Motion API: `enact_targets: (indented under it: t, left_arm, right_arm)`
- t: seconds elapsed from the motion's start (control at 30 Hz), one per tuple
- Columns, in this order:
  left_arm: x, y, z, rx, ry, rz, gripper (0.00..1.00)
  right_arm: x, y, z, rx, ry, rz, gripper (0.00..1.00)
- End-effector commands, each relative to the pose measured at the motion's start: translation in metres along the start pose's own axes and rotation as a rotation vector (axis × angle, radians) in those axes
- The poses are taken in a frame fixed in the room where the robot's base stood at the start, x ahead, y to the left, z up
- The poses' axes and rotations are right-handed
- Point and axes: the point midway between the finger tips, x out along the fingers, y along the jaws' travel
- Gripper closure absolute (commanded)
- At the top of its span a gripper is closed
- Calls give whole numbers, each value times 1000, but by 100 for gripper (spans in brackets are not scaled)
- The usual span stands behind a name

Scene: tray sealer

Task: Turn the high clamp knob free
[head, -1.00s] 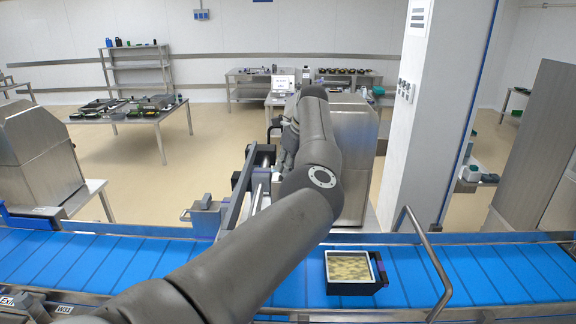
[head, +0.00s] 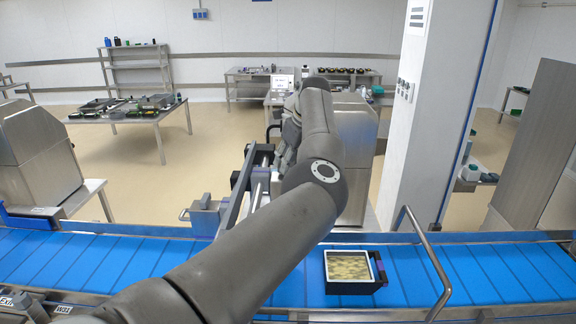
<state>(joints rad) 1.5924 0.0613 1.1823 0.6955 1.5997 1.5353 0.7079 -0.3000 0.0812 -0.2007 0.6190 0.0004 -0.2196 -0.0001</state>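My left arm reaches in from the bottom left across the blue conveyor to a steel machine (head: 355,150) behind it. My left gripper (head: 284,152) is at the near left side of that machine, beside a dark rail frame (head: 243,178). It is small and partly covered by my own arm, so I cannot tell whether its fingers are open or shut. I cannot make out the high clamp knob; the arm covers much of that area. My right gripper is not in view.
A black-rimmed tray with yellowish contents (head: 325,276) lies on the blue belt (head: 420,270). A bent steel handrail (head: 428,255) rises right of it. A white column (head: 405,130) stands right of the machine. A table with parts (head: 150,117) is back left, with open floor around it.

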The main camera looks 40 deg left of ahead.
Motion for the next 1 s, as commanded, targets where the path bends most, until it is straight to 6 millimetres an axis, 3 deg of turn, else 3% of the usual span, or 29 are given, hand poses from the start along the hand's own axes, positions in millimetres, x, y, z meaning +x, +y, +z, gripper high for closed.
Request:
enact_targets:
  t: [0.2,0.43,0.6,1.0]
  left_arm:
    - [-50,-1,0,1,-1,-5,61]
    - [-87,-1,-1,2,0,-3,61]
    - [-98,-1,-1,1,0,-1,61]
    - [-98,-1,-1,1,0,-1,61]
  right_arm:
    - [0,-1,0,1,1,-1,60]
    - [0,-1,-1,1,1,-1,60]
    - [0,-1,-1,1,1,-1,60]
    - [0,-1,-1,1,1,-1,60]
